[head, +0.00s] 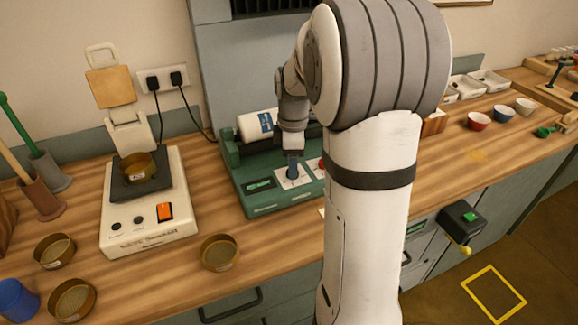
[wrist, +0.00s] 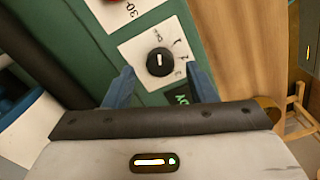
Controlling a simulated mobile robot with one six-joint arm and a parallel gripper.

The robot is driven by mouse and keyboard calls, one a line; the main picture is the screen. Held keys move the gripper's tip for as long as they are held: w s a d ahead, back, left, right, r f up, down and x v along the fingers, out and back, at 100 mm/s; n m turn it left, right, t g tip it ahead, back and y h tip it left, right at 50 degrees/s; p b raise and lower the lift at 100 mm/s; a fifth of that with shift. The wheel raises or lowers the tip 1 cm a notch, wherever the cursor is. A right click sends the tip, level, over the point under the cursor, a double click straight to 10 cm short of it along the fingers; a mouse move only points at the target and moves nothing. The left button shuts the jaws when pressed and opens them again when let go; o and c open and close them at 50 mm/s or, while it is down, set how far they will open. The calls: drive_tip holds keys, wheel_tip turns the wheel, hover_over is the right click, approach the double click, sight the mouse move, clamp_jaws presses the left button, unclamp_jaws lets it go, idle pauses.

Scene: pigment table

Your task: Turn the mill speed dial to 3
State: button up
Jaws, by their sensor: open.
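The green mill (head: 247,190) stands on the wooden bench with a white jar (head: 254,126) lying on top. Its speed dial (wrist: 160,62) is a round black knob with a white pointer line, on a white plate (wrist: 132,50) with small marks too blurred to read surely. The pointer line runs nearly up and down in the wrist view. My gripper (wrist: 160,70) is open, its blue fingers on either side of the dial with gaps visible.
A second white plate (wrist: 120,12) with a red part sits beside the dial. A dark display (wrist: 180,97) is near the right finger. Left of the mill stand a cream machine (head: 150,215) with an orange switch and a loose brass sieve (head: 219,252). Bowls (head: 479,121) stand right.

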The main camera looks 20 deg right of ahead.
drive_tip(key=shift+f, duration=1)
drive_tip(key=shift+c, duration=0.2)
drive_tip(key=c, duration=0.9)
drive_tip(key=shift+a, duration=0.2)
